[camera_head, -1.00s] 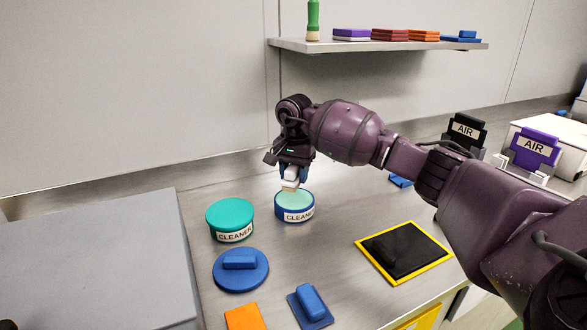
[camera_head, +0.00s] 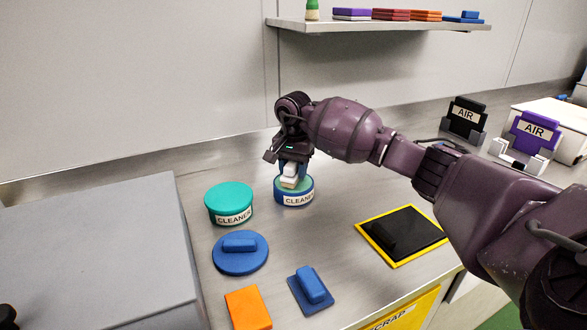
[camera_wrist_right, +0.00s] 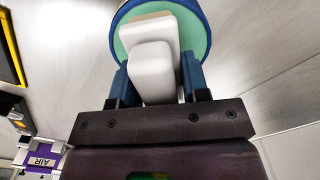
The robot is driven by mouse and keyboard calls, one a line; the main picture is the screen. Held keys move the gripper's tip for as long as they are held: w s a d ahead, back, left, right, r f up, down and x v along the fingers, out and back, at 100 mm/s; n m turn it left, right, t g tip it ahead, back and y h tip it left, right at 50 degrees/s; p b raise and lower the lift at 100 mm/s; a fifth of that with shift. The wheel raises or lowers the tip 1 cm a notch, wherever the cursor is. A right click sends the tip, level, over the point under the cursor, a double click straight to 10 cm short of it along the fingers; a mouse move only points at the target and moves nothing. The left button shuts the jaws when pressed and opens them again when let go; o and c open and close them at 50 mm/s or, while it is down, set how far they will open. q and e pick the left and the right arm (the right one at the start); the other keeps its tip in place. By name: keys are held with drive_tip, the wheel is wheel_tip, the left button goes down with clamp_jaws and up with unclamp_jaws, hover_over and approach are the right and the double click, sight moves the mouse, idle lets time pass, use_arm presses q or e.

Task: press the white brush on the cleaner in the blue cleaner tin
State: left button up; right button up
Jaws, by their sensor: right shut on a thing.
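The blue cleaner tin (camera_head: 294,198) stands open on the bench, with pale green cleaner (camera_head: 306,184) inside and a CLEANER label on its front. My right gripper (camera_head: 292,178) points down over the tin and is shut on the white brush (camera_head: 290,174). The brush's lower end is at the cleaner surface; whether it touches is hard to tell. In the right wrist view the white brush (camera_wrist_right: 153,62) sits between the fingers, in front of the green cleaner (camera_wrist_right: 198,36). My left gripper is not in view.
A teal-lidded CLEANER tin (camera_head: 228,200) stands just left. A blue round lid (camera_head: 240,258), a blue block on a plate (camera_head: 311,288) and an orange pad (camera_head: 248,308) lie nearer. A yellow-edged black mat (camera_head: 420,226) is right, a grey box (camera_head: 95,250) left, a shelf (camera_head: 380,26) above.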

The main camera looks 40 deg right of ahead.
drive_tip(key=shift+f+b, duration=0.3)
drive_tip(key=shift+f, duration=0.3)
idle(2.2)
drive_tip(key=shift+r+p, duration=0.6)
drive_tip(key=shift+r, duration=3)
